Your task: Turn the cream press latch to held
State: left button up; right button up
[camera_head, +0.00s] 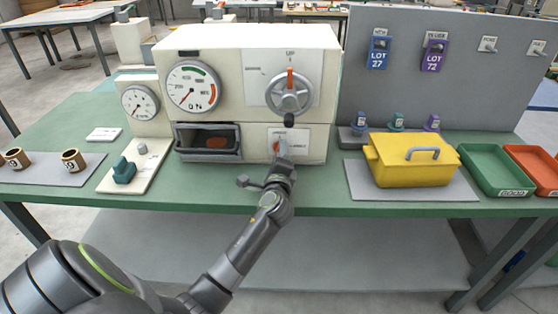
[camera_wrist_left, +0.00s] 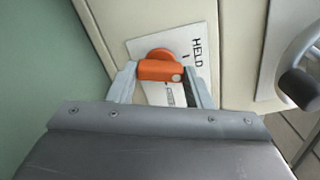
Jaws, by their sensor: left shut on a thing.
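The press latch is an orange lever on a white label plate, low on the front of the cream machine (camera_head: 262,60). In the left wrist view the orange latch (camera_wrist_left: 160,68) sits between the two fingers of my left gripper (camera_wrist_left: 160,88), which is shut on it. The word HELD shows on the plate (camera_wrist_left: 195,45) beside the latch, with a small mark under it; other lettering is partly hidden. In the head view the left gripper (camera_head: 281,150) reaches the plate from below and covers most of the latch. My right gripper is not in view.
A grey handwheel (camera_head: 289,93) with a dark knob sticks out above the latch. A dark-framed window (camera_head: 208,141) is to the left. A yellow lidded box (camera_head: 410,160) and a green tray (camera_head: 495,169) stand to the right. A teal-handled part (camera_head: 124,170) stands front left.

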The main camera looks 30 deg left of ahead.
pick_arm(q)
jog(key=shift+n+b, duration=0.75)
jog(key=shift+n, duration=1.15)
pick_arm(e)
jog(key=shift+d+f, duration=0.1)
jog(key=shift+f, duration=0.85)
pick_arm(q)
jog(key=o, duration=1)
jog(key=shift+f, duration=0.1)
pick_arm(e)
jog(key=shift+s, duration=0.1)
